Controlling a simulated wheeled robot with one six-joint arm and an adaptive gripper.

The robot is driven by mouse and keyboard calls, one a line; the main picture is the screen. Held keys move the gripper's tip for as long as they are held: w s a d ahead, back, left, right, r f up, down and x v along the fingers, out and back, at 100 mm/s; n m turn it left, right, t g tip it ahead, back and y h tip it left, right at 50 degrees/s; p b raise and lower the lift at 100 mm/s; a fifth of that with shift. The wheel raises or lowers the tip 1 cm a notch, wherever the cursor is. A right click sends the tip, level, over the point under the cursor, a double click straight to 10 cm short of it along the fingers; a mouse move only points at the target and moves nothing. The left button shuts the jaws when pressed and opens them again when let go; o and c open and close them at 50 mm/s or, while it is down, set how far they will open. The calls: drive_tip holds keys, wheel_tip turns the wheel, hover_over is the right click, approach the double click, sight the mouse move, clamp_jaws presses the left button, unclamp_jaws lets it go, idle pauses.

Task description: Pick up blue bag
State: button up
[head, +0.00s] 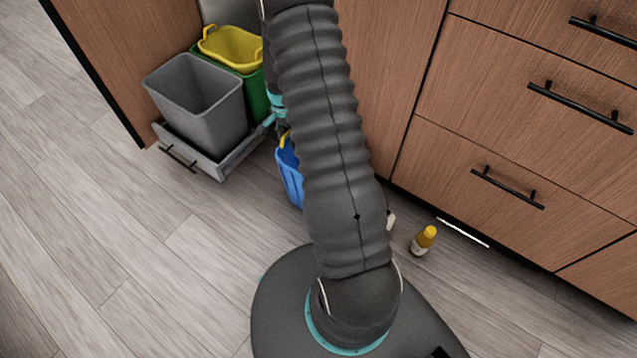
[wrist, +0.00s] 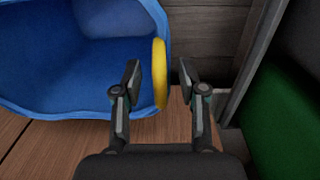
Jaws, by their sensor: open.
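The blue bag (wrist: 60,62) fills the left of the wrist view, its open top facing the camera. Its yellow handle (wrist: 160,72) stands between the two fingers of my gripper (wrist: 160,82). The fingers are open, one on each side of the handle, and I cannot tell whether either touches it. In the head view the blue bag (head: 290,174) stands on the floor, mostly hidden behind my arm. Only its left side and a bit of yellow handle show. My gripper is largely hidden behind my arm there.
A small yellow-capped bottle (head: 422,241) stands on the floor by the wooden drawers (head: 520,130). The floor at left is clear.

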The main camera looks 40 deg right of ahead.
drive_tip(key=shift+f, duration=0.15)
clamp_jaws()
